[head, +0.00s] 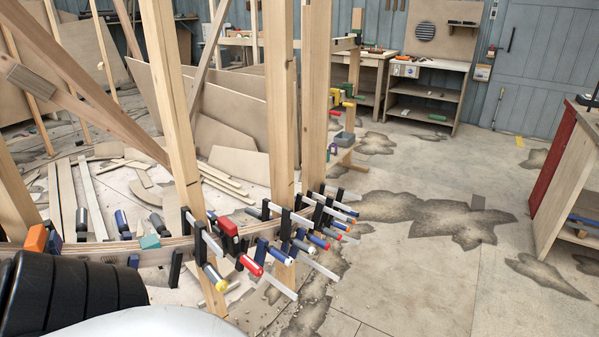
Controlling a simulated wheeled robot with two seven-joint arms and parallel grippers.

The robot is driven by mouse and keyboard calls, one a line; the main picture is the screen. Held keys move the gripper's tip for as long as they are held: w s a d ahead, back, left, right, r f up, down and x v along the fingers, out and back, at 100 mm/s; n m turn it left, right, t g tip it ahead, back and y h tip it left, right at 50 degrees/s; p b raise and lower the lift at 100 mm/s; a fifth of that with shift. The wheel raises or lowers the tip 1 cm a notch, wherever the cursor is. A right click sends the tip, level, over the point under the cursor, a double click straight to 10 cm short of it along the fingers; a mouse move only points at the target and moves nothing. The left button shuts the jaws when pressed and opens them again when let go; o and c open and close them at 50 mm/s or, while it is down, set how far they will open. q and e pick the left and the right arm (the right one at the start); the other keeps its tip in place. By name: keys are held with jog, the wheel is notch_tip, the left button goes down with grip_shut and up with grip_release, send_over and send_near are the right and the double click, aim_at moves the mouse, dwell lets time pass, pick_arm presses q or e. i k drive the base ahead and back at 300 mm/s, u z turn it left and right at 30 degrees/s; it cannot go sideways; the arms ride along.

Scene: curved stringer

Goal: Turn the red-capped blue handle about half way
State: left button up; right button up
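A row of several bar clamps is fixed along the curved wooden stringer (95,249). Another blue handle with a red end (319,242) shows further right among the crowded clamps. The frame does not show which of these is the one named. Neither handle has a gripper on it. My left and right grippers are both outside the head view.
Upright timber posts (285,100) stand behind and through the stringer, and a slanted beam (85,85) crosses at the left. Concrete floor (420,270) is open at the right, before a bench (565,180).

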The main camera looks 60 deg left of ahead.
aim_at(311, 237)
jog(key=u, duration=0.95)
jog(key=i, duration=1.4)
jog(key=u, duration=1.8)
jog(key=i, duration=0.15)
jog(key=z, duration=0.2)
